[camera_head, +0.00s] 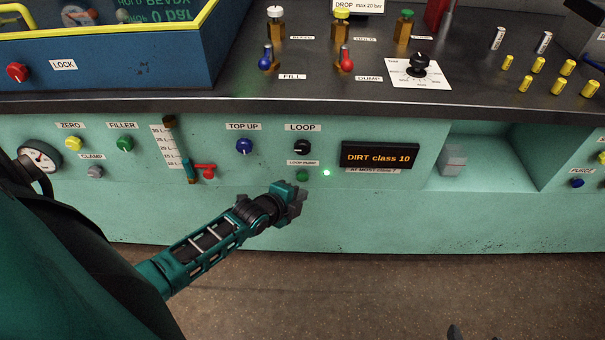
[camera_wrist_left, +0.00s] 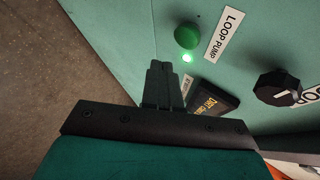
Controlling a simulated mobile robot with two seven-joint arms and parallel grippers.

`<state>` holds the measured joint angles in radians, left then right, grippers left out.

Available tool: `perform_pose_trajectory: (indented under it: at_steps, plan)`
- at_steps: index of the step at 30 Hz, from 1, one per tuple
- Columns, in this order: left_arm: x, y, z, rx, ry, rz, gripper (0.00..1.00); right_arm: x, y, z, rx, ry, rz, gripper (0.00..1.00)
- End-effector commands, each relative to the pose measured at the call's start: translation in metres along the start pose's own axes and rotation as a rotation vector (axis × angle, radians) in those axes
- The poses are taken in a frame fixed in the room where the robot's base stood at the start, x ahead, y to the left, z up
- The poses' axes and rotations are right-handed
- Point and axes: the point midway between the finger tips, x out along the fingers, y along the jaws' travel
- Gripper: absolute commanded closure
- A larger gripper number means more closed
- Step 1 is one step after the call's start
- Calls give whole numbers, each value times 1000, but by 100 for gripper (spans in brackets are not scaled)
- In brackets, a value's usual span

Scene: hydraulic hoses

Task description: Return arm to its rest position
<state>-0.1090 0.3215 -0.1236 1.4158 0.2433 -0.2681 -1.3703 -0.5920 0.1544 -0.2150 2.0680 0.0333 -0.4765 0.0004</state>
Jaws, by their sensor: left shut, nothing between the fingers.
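My left arm reaches in from the left in the head view. Its gripper (camera_head: 294,198) is shut and empty, in front of the teal cabinet front just below the green loop pump button (camera_head: 302,175). In the left wrist view the shut fingers (camera_wrist_left: 162,72) point toward the panel. The green button (camera_wrist_left: 187,35) stands clear of them, with a lit green lamp (camera_wrist_left: 187,58) beside it. The lamp (camera_head: 326,173) also glows in the head view.
A black LOOP knob (camera_head: 302,147) sits above the button. The display (camera_head: 379,155) reads "DIRT class 10". A red valve handle (camera_head: 204,169) and blue TOP UP knob (camera_head: 244,146) are to the left. An open recess (camera_head: 497,155) is to the right.

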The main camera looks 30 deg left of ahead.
Motion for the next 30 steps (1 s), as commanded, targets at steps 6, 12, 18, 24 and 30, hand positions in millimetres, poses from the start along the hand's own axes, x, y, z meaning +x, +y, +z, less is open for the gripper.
perform_pose_trajectory:
  at_steps: [6, 12, 18, 24, 30]
  plan:
    - [-6, 6, -5, 0, 1, 3, 100, -3, -1, -6, 4, 1, 0, 31]
    - [-6, 6, -5, -1, 2, 4, 100, -3, -1, -5, 7, 1, 0, 31]
    - [-6, 6, -5, -1, 2, 4, 100, -3, -1, -5, 7, 1, 0, 31]
    - [-23, 8, -21, -108, 20, 16, 100, -8, 0, -12, 3, 6, 6, 31]
    - [-86, 12, -70, -529, 62, 62, 100, -24, 8, -25, -3, 2, 26, 31]
